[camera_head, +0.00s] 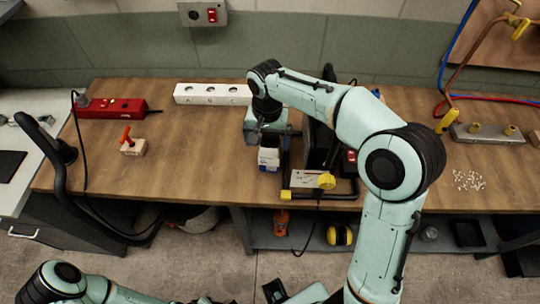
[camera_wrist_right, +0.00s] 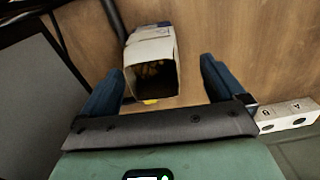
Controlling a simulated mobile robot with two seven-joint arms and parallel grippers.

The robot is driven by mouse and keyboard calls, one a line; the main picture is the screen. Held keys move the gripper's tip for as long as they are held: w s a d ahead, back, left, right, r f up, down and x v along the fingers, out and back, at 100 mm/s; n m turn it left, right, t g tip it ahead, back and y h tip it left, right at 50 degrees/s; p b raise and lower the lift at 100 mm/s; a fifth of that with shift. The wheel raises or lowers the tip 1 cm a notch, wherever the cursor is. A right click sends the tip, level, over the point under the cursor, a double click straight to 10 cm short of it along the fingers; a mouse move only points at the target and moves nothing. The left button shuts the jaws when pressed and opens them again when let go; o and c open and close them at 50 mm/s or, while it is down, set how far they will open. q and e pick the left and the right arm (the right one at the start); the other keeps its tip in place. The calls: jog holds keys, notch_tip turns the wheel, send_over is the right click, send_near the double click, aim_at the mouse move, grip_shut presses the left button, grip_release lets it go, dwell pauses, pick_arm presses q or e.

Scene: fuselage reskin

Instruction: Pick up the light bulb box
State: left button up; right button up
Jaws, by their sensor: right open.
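The light bulb box (camera_head: 268,160) is a small white and blue carton standing on the wooden workbench (camera_head: 205,150), near its front edge. In the right wrist view the box (camera_wrist_right: 152,50) shows its dark open end, with yellowish contents inside. My right gripper (camera_head: 268,138) is just above the box in the head view. In the wrist view its two blue fingers are spread apart, one on each side of the box's near end, with gaps showing. My left arm (camera_head: 65,285) is low at the bottom left; its gripper is not clearly shown.
A black frame with a yellow knob (camera_head: 326,181) stands close right of the box. The bench between is clear.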

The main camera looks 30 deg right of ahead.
jog(key=f, duration=0.5)
jog(key=shift+s+d, duration=0.2)
jog(key=shift+s, duration=0.05)
jog(key=shift+c, duration=0.4)
jog(key=c, duration=1)
jog(key=shift+o, duration=0.2)
jog(key=shift+r, duration=0.1)
